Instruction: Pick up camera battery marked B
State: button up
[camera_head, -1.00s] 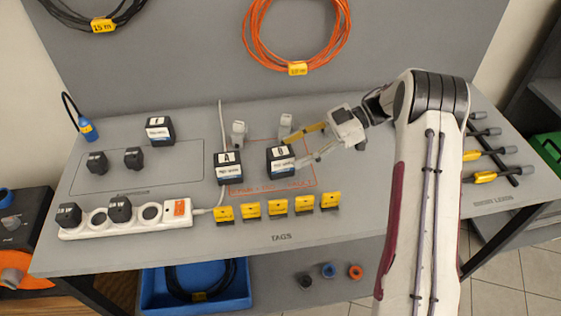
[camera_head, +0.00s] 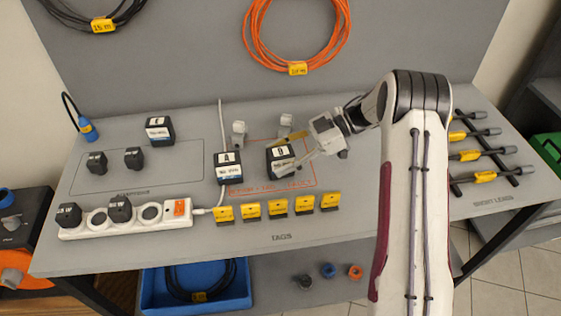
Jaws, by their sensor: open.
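The camera battery marked B (camera_head: 279,161) is a black block with white labels, upright on the grey bench inside an orange-outlined area. My gripper (camera_head: 299,149) is at its right side, with one finger behind the battery and the other at its right front. The fingers are apart. I cannot tell whether either finger touches the battery. The battery marked A (camera_head: 228,168) stands to its left. Another similar battery (camera_head: 159,131) stands further back left, its letter too small to read surely.
Several yellow tags (camera_head: 277,207) stand in a row in front. A white power strip (camera_head: 180,212) with black plugs lies at the left. Two small pale blocks (camera_head: 239,131) stand behind the batteries. Short leads (camera_head: 485,155) lie at the right. The front bench strip is clear.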

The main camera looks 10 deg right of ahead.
dwell(0.4)
grip_shut()
jog(key=shift+r, duration=0.15)
jog(key=shift+r, duration=4.9)
